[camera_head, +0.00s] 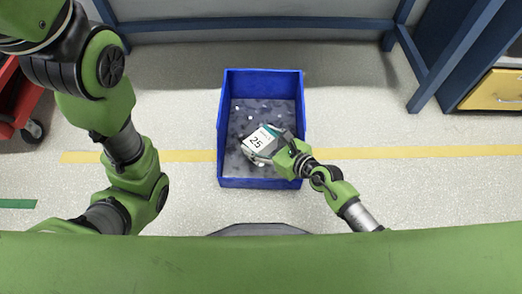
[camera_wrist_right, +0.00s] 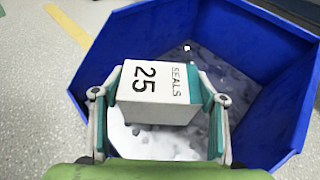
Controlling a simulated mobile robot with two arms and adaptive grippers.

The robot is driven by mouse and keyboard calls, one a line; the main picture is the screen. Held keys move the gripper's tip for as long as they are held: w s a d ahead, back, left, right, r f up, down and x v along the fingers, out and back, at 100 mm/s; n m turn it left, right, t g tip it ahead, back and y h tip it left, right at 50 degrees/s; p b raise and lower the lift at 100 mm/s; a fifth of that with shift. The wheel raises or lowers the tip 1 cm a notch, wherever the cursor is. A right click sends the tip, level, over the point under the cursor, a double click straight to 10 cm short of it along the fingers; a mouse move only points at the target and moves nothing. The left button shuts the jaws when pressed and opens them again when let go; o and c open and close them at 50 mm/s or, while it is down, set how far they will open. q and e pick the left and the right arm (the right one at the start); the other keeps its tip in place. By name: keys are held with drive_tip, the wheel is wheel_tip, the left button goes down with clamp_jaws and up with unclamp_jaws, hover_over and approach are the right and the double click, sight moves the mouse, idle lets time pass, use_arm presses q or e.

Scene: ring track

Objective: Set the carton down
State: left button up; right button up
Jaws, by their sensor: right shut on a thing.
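The carton (camera_head: 257,142) is a small white box with a teal part, marked "25" and "SEALS". It also shows in the right wrist view (camera_wrist_right: 150,92), with its label facing the camera. My right gripper (camera_head: 272,143) is shut on it, one finger on each side, also seen in the right wrist view (camera_wrist_right: 158,100). The carton is over the inside of a blue bin (camera_head: 262,183), whose walls surround it in the right wrist view (camera_wrist_right: 115,47). I cannot tell whether the carton touches the bin's contents. My left arm shows at the left, but its gripper is out of view.
The bin holds grey and whitish loose material. It stands on a pale floor with a yellow line (camera_head: 400,153). A blue frame (camera_head: 260,23) runs along the back. A red cart (camera_head: 14,100) is at the left, and a cabinet with a yellow drawer (camera_head: 493,92) is at the right.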

drive_tip(key=shift+f+b, duration=0.5)
drive_tip(key=shift+f, duration=0.25)
wheel_tip(320, 180, down, 2)
drive_tip(key=shift+f+b, duration=0.1)
drive_tip(key=shift+b, duration=0.85)
drive_tip(key=shift+f+b, duration=0.3)
drive_tip(key=shift+f, duration=0.15)
drive_tip(key=o, duration=0.9)
